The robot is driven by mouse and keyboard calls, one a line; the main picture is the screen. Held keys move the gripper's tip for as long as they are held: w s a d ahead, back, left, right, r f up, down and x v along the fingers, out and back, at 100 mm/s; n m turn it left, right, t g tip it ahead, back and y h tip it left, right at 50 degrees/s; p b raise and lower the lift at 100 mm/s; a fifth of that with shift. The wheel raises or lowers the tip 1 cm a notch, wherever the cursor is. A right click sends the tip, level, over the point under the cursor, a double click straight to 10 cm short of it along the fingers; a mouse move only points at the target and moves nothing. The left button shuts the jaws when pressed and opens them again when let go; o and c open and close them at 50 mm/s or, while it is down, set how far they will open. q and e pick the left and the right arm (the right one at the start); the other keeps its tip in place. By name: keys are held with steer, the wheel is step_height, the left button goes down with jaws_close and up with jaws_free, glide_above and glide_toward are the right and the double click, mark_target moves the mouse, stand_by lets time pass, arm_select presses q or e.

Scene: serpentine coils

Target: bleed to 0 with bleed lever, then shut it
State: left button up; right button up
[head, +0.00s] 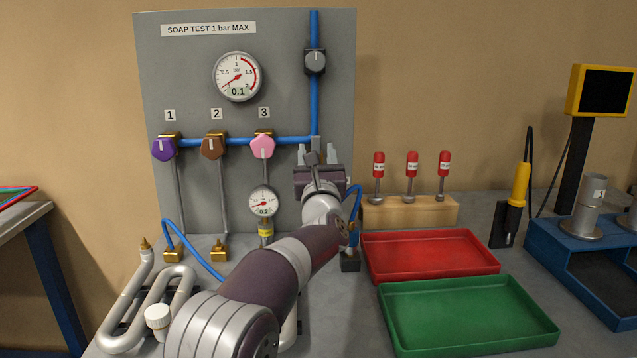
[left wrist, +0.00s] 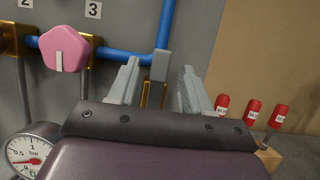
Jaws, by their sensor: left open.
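The grey bleed lever (head: 316,143) is at the lower right end of the blue pipe. It stands upright, in line with the pipe. The left wrist view shows the lever (left wrist: 160,66) above a brass body, partly hidden by my gripper. My left gripper (head: 318,154) is open in front of the lever. Its two fingers (left wrist: 158,88) stand on either side of the brass body, and I cannot tell whether they touch it. The main gauge (head: 238,76) shows 0.1. A smaller gauge (head: 263,202) below valve 3 shows 0.2. My right gripper is not in view.
Purple (head: 163,149), brown (head: 213,146) and pink (head: 263,145) valve knobs sit left of my gripper. A dark knob (head: 315,62) is higher on the pipe. Right are a wooden rack (head: 410,212) with red-capped pieces, a red tray (head: 430,257) and a green tray (head: 465,316).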

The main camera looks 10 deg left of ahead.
arm_select(q)
steer(key=b+v, duration=0.1)
steer(key=v, duration=0.6)
steer(key=shift+s, duration=0.1)
